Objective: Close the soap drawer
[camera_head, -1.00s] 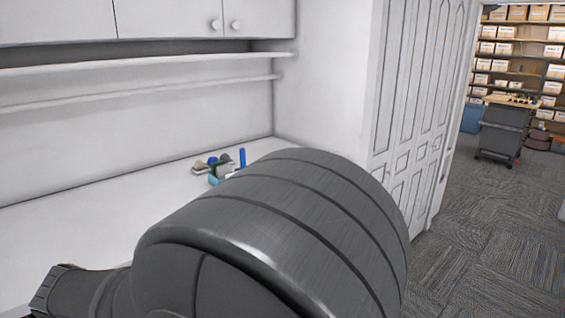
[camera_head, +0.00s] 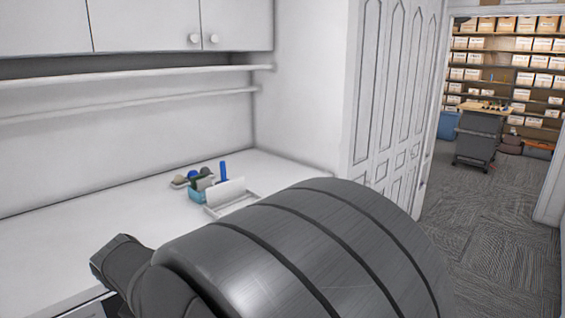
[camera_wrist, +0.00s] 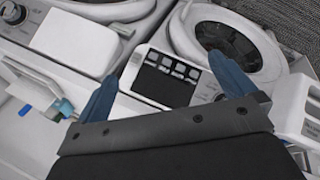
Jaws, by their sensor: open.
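In the wrist view a white block, apparently the soap drawer (camera_wrist: 297,103), sticks out at the right edge of the right-hand washing machine (camera_wrist: 130,103). It looks pulled out, and part of it lies outside the picture. My gripper (camera_wrist: 163,69) has its two blue fingers wide apart, with nothing between them. The fingers are over the machine's control panel, left of the drawer and apart from it in the picture. A flush white panel (camera_wrist: 75,40) shows on the left-hand machine. In the head view my arm hides the machines and gripper.
The right machine has a dark display (camera_wrist: 165,76) and a round door (camera_wrist: 230,45). A white item with blue parts (camera_wrist: 38,95) is at left. Carpeted floor (camera_head: 475,225) is clear at right.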

